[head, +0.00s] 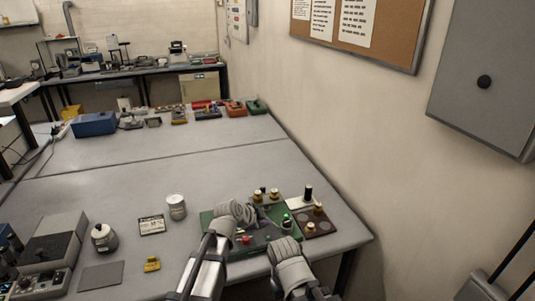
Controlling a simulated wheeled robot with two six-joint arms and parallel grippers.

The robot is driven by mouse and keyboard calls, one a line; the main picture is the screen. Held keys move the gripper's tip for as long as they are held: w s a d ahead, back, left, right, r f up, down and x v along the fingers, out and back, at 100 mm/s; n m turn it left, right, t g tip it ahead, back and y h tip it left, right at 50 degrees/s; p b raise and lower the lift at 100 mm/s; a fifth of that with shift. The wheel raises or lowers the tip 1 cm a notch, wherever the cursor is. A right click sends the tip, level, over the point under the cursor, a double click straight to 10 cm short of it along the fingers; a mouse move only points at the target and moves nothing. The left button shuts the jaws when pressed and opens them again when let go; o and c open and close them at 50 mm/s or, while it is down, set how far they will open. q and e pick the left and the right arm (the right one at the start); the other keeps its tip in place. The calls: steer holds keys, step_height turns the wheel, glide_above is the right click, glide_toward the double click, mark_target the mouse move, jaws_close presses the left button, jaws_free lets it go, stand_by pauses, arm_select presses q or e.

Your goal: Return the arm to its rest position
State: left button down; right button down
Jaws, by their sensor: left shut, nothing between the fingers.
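My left gripper (240,222) is over the left part of a green board (208,219). It is shut and empty, and my wrist hides much of its fingers. My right gripper (285,243) is at the board's front right edge; its fingers are hidden from this angle, so I cannot tell whether it is open. A light grey cylinder (176,207) stands upright on the table, left of the board and apart from both grippers.
The grey table (190,165) is clear in the middle. A labelled card (152,225), a small yellow block (152,264) and a dark-topped jar (104,238) lie to the left. A brown board (322,228) with brass knobs is at the right, near the wall.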

arm_select(q)
steer(key=s+a+f+n+g+y, duration=0.1)
steer(key=s+n, duration=0.3)
steer(key=s, duration=0.4)
steer(key=s+a+f+n+g+y, duration=0.2)
steer(key=s+f+n+g+y, duration=0.1)
steer(key=s, duration=0.6)
steer(key=s+a+f+n+g+y, duration=0.2)
steer(key=s+n, duration=0.3)
steer(key=s, duration=0.4)
steer(key=shift+f+g+y, duration=0.2)
steer(key=shift+g+y, duration=0.1)
steer(key=shift+g, duration=0.5)
steer(key=shift+w+a, duration=0.1)
